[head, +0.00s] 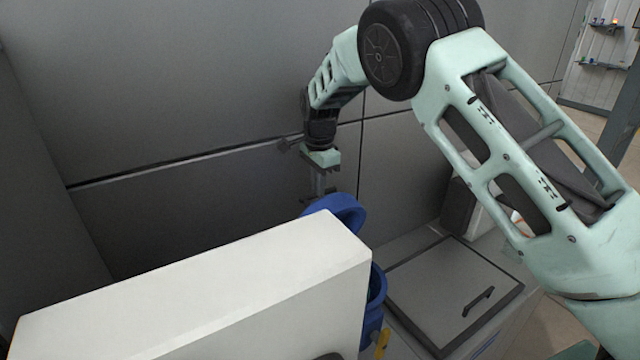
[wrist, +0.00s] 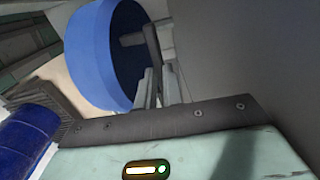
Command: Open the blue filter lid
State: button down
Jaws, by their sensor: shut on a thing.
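The blue filter lid (head: 338,209) is a round cap that stands tilted up, apart from the blue filter body (head: 376,298) below it. A white box hides part of both in the head view. My gripper (head: 318,193) reaches down to the lid from above and is shut on it. In the wrist view the lid (wrist: 90,55) shows its outer wall and dark hollow inside, with my gripper's fingers (wrist: 154,72) at its right side. The exact contact is hard to see. A blue ribbed cylinder, likely the filter body (wrist: 27,142), shows at the lower left.
The large white box (head: 200,295) stands in front of the filter. A grey panelled wall (head: 180,90) is close behind my gripper. A grey hatch with a dark handle (head: 450,290) lies to the right. A yellow piece (head: 382,343) is low on the filter.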

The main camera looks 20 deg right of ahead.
jog(key=shift+s+f+g, duration=0.15)
jog(key=shift+s+f, duration=0.2)
jog(key=shift+f, duration=0.25)
jog(key=shift+s+f+g, duration=0.15)
jog(key=shift+s+f, duration=0.15)
jog(key=shift+f, duration=0.25)
jog(key=c, duration=1.5)
grip_release()
jog(key=r+b, duration=0.1)
jog(key=r, duration=0.5)
jog(key=r+b, duration=0.2)
jog(key=r, duration=0.4)
jog(key=r+b, duration=0.1)
jog(key=r, duration=0.4)
jog(key=shift+w+r+b, duration=0.25)
jog(key=shift+r+b, duration=0.1)
jog(key=shift+r, duration=0.05)
